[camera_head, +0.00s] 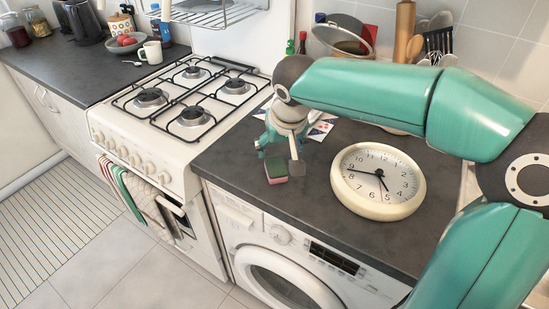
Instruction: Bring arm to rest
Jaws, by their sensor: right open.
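My right arm comes in from the right, and my right gripper (279,158) points down over the dark counter (230,160), to the left of the clock. Its fingers are apart. A small sponge (276,172), green on top and pink below, shows between and just below the fingertips; I cannot tell whether they touch it. My left gripper is not in view.
A round cream clock (378,181) lies face up on the counter. The gas stove (190,100) stands to the left, and a washer (285,265) is under the counter. A pot (345,35) and utensils stand behind my arm. A mug (151,53) is on the far left counter.

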